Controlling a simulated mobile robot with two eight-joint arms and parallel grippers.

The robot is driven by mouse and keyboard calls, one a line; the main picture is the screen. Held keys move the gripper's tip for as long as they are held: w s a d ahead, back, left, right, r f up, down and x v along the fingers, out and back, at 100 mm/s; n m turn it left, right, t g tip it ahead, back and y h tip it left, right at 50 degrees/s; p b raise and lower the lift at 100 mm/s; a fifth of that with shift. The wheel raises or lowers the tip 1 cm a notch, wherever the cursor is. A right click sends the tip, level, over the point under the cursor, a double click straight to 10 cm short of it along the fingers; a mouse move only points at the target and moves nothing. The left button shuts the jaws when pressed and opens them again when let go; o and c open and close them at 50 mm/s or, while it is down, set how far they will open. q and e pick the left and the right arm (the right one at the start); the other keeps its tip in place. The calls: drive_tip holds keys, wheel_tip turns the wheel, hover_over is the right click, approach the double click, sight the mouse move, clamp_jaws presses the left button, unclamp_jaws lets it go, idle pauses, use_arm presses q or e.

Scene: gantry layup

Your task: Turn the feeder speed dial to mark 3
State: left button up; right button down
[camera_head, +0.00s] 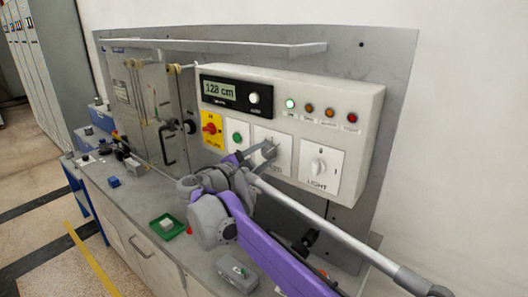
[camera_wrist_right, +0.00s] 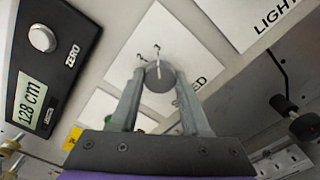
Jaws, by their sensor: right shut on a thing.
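The feeder speed dial (camera_wrist_right: 159,77) is a round grey knob with a pale pointer line, on a white plate (camera_wrist_right: 183,47) lettered "...ED". Dark marks show on the plate just beyond the knob; I cannot read clearly which one the line points at. My right gripper (camera_wrist_right: 160,84) is shut on the dial, one finger on each side. In the head view my right gripper (camera_head: 262,153) reaches the dial from the lower left and hides part of it and its lettering. My left gripper is not in view.
The white control box carries a "128 cm" display (camera_head: 219,91), a red-and-yellow switch (camera_head: 211,128), a green button (camera_head: 237,138), several lamps and a LIGHT knob (camera_head: 318,166) right of the dial. A green tray (camera_head: 166,227) and a grey box (camera_head: 237,273) sit on the bench below.

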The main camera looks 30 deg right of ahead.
idle(0.3)
drive_tip(key=shift+c, duration=1.9)
unclamp_jaws()
drive_tip(key=b+v, duration=0.1)
drive_tip(key=v, duration=1)
drive_tip(key=shift+d, duration=0.1)
